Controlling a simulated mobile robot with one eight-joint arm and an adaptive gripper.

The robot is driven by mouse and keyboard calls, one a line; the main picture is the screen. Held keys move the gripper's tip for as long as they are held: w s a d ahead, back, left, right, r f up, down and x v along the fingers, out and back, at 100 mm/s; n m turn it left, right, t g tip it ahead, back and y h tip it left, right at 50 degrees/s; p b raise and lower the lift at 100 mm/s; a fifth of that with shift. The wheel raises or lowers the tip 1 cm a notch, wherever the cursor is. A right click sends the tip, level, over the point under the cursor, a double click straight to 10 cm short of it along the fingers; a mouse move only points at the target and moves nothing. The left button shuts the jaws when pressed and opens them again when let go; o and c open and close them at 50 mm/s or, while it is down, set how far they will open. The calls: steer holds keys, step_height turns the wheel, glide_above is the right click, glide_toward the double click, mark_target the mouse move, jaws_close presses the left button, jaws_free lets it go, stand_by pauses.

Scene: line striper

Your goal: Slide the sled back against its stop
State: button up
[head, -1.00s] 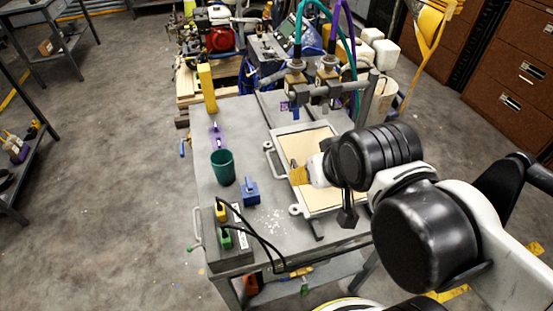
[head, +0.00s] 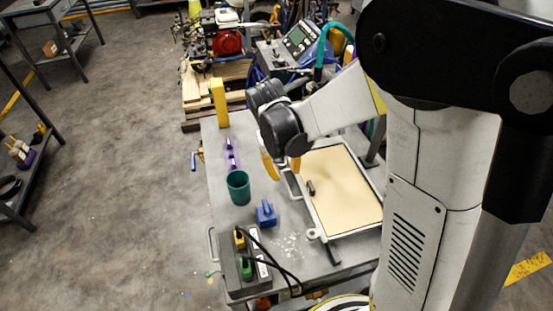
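The sled (head: 352,231) appears to be the pale-framed tray with a tan panel (head: 345,185), on the right half of the grey workbench. A pale handle (head: 291,184) is on its left side. A small dark piece (head: 311,187) lies on the panel. My gripper (head: 281,168) is above the sled's far left corner, with its yellow fingers apart and nothing visible between them. I cannot tell whether it touches the sled or handle. I cannot make out the stop.
On the bench (head: 225,205) stand a green cup (head: 238,187), a blue block (head: 265,214), a yellow post (head: 219,102) and a power strip (head: 249,267) with black cables. Purple pieces (head: 231,155) lie behind the cup. Open floor is at left.

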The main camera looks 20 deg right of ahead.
mark_target(290, 193)
steer(key=f+b, duration=0.1)
steer(key=f, duration=0.2)
steer(key=d+f+b, duration=0.1)
steer(key=f, duration=0.3)
steer(key=d+f+b, duration=0.1)
steer(key=f+b, duration=0.1)
steer(key=f, duration=0.2)
steer(key=shift+w+f, duration=0.1)
jaws_close()
